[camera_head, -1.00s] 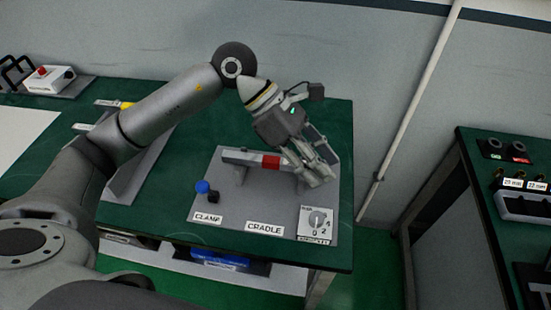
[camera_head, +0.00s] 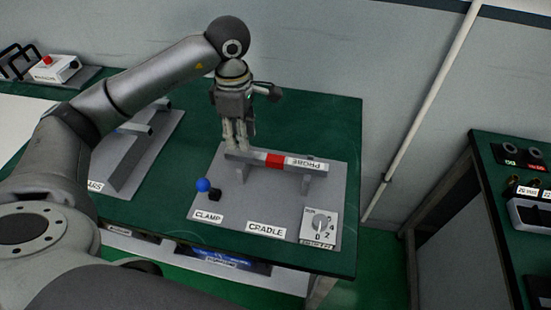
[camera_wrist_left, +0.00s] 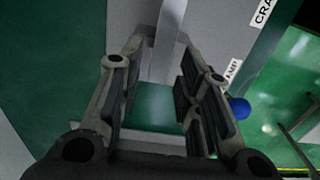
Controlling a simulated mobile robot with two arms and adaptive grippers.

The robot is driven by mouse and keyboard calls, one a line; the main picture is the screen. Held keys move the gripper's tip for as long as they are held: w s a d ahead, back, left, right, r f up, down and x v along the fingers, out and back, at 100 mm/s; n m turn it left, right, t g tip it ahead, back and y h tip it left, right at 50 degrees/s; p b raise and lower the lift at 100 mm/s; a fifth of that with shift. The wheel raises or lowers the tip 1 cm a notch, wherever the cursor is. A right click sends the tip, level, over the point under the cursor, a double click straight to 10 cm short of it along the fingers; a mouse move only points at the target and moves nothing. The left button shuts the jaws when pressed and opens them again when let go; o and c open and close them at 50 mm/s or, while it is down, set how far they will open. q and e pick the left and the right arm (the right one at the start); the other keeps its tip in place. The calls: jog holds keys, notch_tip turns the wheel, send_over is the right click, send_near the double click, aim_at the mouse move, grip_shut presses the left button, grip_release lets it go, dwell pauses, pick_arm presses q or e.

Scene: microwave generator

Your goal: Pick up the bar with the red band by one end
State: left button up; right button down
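The bar with the red band (camera_head: 275,161) lies across the supports of the cradle on a grey plate. Its right part carries a PROBE label. My left gripper (camera_head: 238,148) points down at the bar's left end, and its fingers cover part of that end. In the left wrist view the fingers (camera_wrist_left: 160,75) are apart, and a grey bar (camera_wrist_left: 168,40) runs away from the gap between their tips. No contact with the fingers is clear. My right gripper is not in view.
A blue ball knob (camera_head: 203,185) stands by the CLAMP label, near the bar's left end. A dial (camera_head: 320,225) is at the plate's front right corner. Another grey fixture (camera_head: 128,165) stands to the left. A second bench (camera_head: 500,215) is on the right.

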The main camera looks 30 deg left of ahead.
aim_at(245, 153)
pick_arm(q)
jog(key=shift+s+d+f+p, duration=0.1)
jog(key=shift+d+f+p, duration=0.05)
jog(key=shift+f+p, duration=0.35)
jog(key=f+p, duration=0.1)
jog(key=f, duration=0.2)
jog(key=shift+s+d+f, duration=0.1)
jog(key=shift+d+f, duration=0.1)
jog(key=shift+f, duration=0.5)
grip_shut()
